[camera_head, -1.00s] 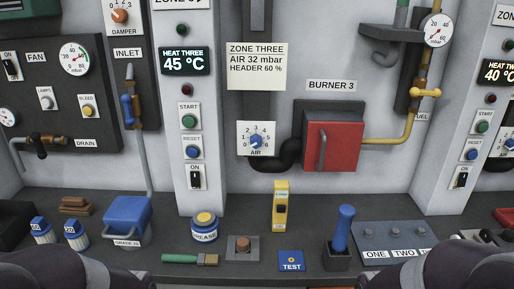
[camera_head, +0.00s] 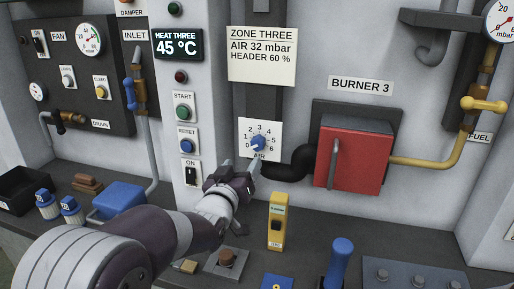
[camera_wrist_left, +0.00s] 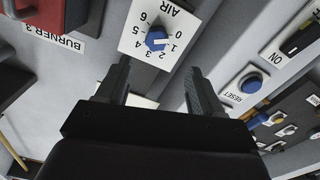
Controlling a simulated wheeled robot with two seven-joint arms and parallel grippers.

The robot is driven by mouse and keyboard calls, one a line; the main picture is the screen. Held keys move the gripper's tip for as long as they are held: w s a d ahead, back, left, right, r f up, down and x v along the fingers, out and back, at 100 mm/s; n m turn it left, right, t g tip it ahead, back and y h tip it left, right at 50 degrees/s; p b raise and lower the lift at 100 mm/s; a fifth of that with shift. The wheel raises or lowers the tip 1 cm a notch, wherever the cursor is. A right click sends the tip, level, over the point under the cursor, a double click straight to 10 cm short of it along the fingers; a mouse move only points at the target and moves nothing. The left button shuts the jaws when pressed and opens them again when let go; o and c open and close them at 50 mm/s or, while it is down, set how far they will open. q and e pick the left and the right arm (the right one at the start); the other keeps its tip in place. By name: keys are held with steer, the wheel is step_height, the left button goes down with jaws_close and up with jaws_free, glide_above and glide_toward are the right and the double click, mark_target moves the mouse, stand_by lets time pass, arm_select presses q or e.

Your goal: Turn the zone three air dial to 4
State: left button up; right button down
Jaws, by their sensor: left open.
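The zone three air dial is a blue knob (camera_head: 258,142) on a white plate marked 0 to 6, on the wall below the zone three note. In the left wrist view the knob (camera_wrist_left: 156,38) shows a pale pointer mark that appears to point near 1. My left gripper (camera_head: 241,166) is open and empty, just below and in front of the dial plate. In the left wrist view its two fingers (camera_wrist_left: 156,70) are spread, with the knob beyond and between them, apart from both. My right gripper is not in view.
A red burner box (camera_head: 352,158) with a black elbow pipe (camera_head: 290,168) sits right of the dial. A pillar with the RESET button (camera_head: 186,146) and ON switch (camera_head: 191,173) stands to the left. A yellow device (camera_head: 277,222) stands on the bench below.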

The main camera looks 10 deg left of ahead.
mark_target(257, 147)
arm_select(q)
steer(key=w, duration=0.3)
steer(key=w+d+p, duration=0.1)
steer(key=w, duration=0.2)
steer(key=shift+d+f, duration=0.15)
steer(key=shift+d, duration=0.05)
steer(key=w, duration=0.3)
steer(key=shift+a+p, duration=0.15)
steer(key=shift+p, duration=0.15)
steer(key=shift+w+a, duration=0.15)
steer(key=shift+w, duration=0.45)
steer(key=shift+w+d, duration=0.2)
steer(key=shift+d, duration=0.05)
steer(key=shift+s+a, duration=0.1)
steer(key=c, duration=0.8)
steer(key=shift+c, duration=1.3)
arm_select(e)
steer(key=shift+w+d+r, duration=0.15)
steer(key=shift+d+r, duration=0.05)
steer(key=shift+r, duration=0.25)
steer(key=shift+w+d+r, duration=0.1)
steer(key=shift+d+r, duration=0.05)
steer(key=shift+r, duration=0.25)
